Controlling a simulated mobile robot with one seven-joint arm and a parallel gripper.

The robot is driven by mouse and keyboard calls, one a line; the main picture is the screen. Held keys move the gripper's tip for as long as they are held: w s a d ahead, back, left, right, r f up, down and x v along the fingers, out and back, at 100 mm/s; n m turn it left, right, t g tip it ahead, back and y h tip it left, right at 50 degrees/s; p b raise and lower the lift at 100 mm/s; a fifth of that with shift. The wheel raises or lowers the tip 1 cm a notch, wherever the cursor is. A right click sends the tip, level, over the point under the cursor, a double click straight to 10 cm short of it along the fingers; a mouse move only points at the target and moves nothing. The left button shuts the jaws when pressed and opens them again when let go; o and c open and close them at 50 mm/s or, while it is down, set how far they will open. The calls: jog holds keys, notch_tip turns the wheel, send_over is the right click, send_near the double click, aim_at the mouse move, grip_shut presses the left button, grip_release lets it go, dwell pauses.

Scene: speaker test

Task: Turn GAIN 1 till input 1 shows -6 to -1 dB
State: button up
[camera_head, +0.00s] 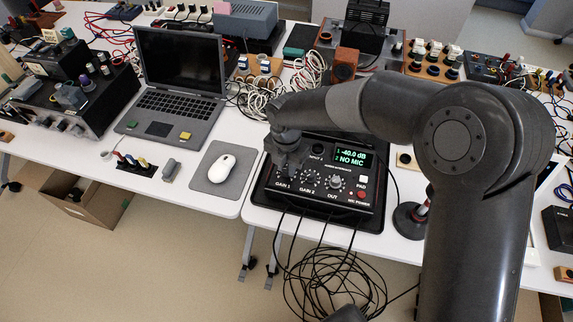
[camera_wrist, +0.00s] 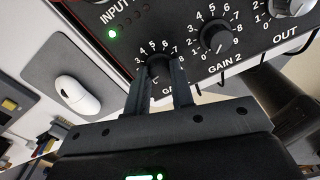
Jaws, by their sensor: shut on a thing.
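The black audio interface (camera_head: 318,203) lies on a dark mat at the front of the table. Its green display (camera_head: 352,157) reads "1 -40.0 dB NO MIC". My gripper (camera_head: 284,172) reaches down to the GAIN 1 corner of the panel. In the wrist view my gripper (camera_wrist: 160,72) has one finger on each side of the black GAIN 1 knob (camera_wrist: 158,64) and is shut on it. The fingers hide much of the knob, and its pointer cannot be read. A green light (camera_wrist: 112,34) glows beside the INPUT label.
The GAIN 2 knob (camera_wrist: 217,40) stands close right of my fingers, with the OUT knob (camera_wrist: 296,6) beyond. A white mouse (camera_head: 222,165) and a laptop (camera_head: 178,85) are to the left. Black cables (camera_head: 325,285) hang off the front edge. PAD and mic power buttons are at the panel's right.

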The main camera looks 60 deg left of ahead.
grip_shut()
jog(key=shift+m, duration=0.3)
